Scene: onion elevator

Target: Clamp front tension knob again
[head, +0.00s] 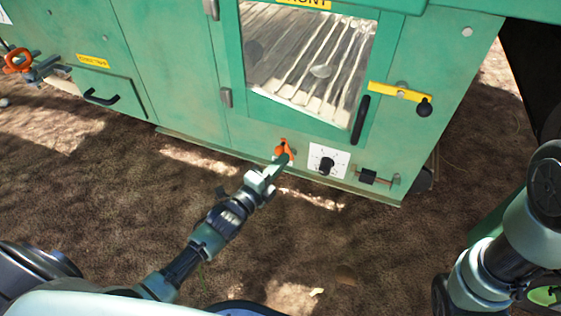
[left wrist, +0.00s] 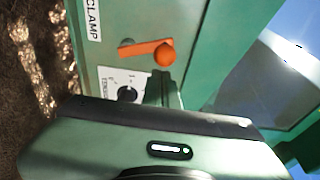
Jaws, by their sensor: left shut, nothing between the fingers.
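The front tension knob (head: 327,166) is a black dial on a white plate low on the green machine's front. It also shows in the left wrist view (left wrist: 128,93) beside the fingers. The orange clamp lever (head: 282,149) is just left of it; in the left wrist view the lever (left wrist: 148,50) lies across the panel, with a round orange end, near a CLAMP label (left wrist: 93,20). My left gripper (head: 283,164) is shut and empty. Its fingertips are close to the lever, just below it in the head view; I cannot tell whether they touch. My right gripper is out of view.
A black slider-like fitting (head: 368,176) sits right of the dial. A yellow lever (head: 400,92) and a black door handle (head: 359,120) are above. A drawer (head: 110,92) and another orange handle (head: 17,60) are at left. Bare brown ground (head: 110,190) lies before the machine.

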